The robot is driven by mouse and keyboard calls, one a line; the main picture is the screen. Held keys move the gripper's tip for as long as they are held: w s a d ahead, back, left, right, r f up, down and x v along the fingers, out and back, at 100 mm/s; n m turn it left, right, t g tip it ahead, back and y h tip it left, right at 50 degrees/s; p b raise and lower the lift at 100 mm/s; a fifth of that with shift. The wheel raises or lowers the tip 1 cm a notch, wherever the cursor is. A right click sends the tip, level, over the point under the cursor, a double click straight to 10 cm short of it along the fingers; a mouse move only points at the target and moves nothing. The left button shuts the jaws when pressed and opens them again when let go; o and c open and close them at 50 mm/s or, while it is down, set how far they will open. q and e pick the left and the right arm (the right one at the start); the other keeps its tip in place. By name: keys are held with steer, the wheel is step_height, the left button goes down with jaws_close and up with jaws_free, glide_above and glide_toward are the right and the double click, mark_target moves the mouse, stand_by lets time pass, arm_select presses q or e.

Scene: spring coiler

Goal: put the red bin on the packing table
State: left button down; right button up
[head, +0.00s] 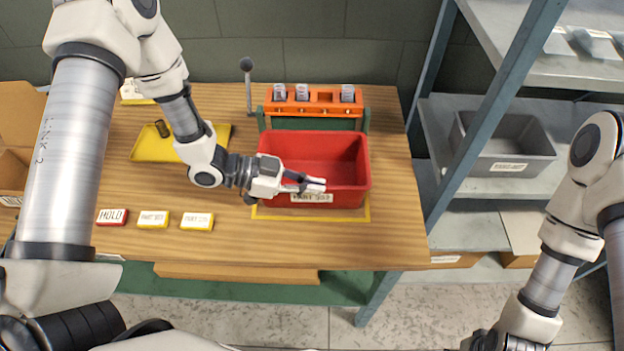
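The red bin (345,150) sits on the wooden packing table (390,235), within a yellow outlined square. It looks empty inside, and a white label shows on its front wall. My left gripper (312,185) is at the bin's front left, its fingers over the front rim just above the label. Whether the fingers touch or pinch the rim is too small to tell. My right arm comes in at the lower right, by the shelf, and its gripper is not visible.
An orange rack (318,105) with several small items stands behind the bin. A yellow tray (155,148) holds a dark cylinder at the left. Label blocks (153,219) lie along the front left. A grey bin (505,140) stands on the right shelf. The table's front right is clear.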

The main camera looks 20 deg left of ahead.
arm_select(q)
steer(key=c, duration=1.3)
jaws_free()
steer(key=shift+a+r, duration=0.2)
steer(key=shift+a, duration=0.15)
steer(key=p+v, duration=0.1)
steer(key=v, duration=1)
steer(key=shift+s+p, duration=0.1)
steer(key=shift+p, duration=0.3)
